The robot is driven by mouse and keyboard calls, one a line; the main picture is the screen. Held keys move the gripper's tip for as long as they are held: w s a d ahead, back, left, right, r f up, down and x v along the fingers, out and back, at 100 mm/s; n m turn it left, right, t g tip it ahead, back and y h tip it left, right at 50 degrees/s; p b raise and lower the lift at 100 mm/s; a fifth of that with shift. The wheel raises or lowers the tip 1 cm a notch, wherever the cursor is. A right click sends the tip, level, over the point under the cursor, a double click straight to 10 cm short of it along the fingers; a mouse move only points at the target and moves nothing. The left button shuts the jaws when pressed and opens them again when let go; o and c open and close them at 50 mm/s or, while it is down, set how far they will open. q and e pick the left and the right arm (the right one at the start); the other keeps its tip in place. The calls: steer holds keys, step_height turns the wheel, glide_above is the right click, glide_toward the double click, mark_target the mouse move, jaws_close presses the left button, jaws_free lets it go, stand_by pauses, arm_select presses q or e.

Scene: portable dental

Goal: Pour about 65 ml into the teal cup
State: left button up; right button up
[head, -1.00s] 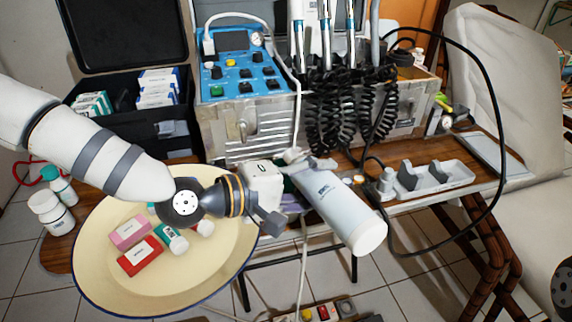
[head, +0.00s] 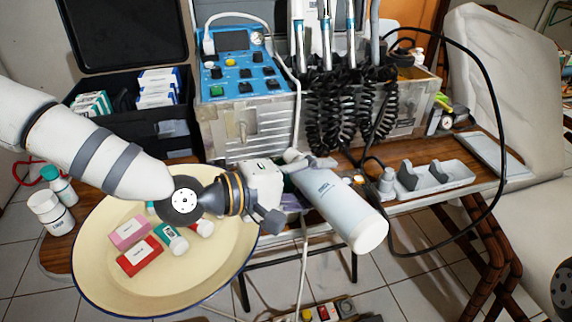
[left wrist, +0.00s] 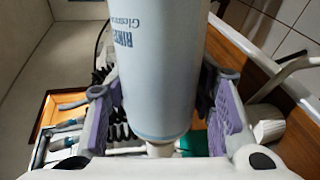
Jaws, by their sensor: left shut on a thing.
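My left gripper (head: 286,192) is shut around a white bottle (head: 342,212) with blue lettering. In the head view the bottle is tilted, its broad base toward the front right and its neck end toward the back left, by my gripper. The left wrist view shows the bottle (left wrist: 160,75) between the two purple finger pads, its narrow neck pointing down the picture. A teal patch (left wrist: 195,142), seemingly the teal cup, shows just past the neck. In the head view the cup is mostly hidden behind my gripper and the bottle. Any liquid flow is not visible.
A cream oval tray (head: 105,275) with small boxes and bottles lies under my left arm. The blue-panelled dental unit (head: 240,75) with coiled hoses stands behind. A grey holder (head: 435,178) is on the wooden table to the right. A black cable loops at the right.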

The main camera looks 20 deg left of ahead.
arm_select(q)
steer(key=shift+s+d+f+m+t+y, duration=0.1)
steer(key=shift+f+m+t+y, duration=0.1)
steer(key=shift+f+m, duration=0.45)
steer(key=shift+s+f+m+t+y, duration=0.1)
steer(key=shift+f+m+y, duration=0.1)
steer(key=shift+f+m, duration=0.4)
steer(key=shift+w+r, duration=0.1)
steer(key=shift+r, duration=0.15)
steer(key=shift+m+p, duration=0.25)
steer(key=shift+p, duration=0.05)
stand_by(0.4)
